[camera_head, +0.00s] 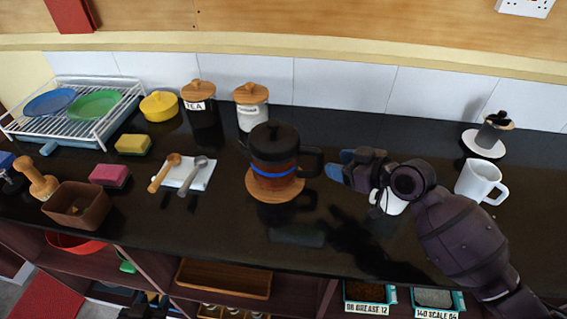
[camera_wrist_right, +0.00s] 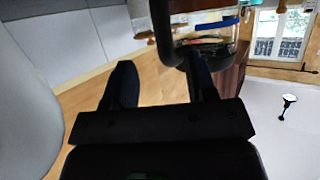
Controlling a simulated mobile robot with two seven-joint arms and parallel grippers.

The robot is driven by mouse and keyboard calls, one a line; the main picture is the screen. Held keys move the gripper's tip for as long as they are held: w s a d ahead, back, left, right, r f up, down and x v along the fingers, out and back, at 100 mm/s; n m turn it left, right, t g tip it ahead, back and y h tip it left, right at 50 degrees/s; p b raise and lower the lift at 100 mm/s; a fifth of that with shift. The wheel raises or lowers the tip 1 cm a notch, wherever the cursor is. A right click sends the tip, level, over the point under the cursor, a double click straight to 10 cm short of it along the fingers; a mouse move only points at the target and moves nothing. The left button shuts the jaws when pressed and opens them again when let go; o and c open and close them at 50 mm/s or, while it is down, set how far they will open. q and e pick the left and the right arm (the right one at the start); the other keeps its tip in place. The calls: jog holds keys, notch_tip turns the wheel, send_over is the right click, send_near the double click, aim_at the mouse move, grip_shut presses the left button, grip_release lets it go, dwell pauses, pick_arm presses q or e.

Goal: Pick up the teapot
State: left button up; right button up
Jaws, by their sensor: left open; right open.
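The teapot (camera_head: 274,168) stands upright on a round wooden coaster (camera_head: 262,190) in the middle of the dark counter. It has a black lid, a glass body with a blue band and a black handle (camera_head: 311,160) on its right side. My right gripper (camera_head: 336,171) is open just right of the handle. In the right wrist view, the teapot (camera_wrist_right: 212,38) is at the top, and its dark handle (camera_wrist_right: 166,35) lies ahead of my open right gripper (camera_wrist_right: 164,75). I cannot tell whether a finger touches the handle. My left gripper is not in view.
A white mug (camera_head: 390,204) is partly hidden behind my right gripper; another mug (camera_head: 480,181) stands farther right. Canisters (camera_head: 251,112) stand behind the teapot. Spoons on a white cloth (camera_head: 196,175) lie to its left. The counter in front is mostly clear.

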jog(key=x, duration=0.3)
jog(key=shift+a+f, duration=0.1)
jog(key=shift+a, duration=0.2)
jog(key=shift+w+a+f, duration=0.3)
jog(key=shift+a, duration=0.05)
jog(key=shift+c, duration=0.2)
grip_shut()
jog(key=shift+r, duration=0.2)
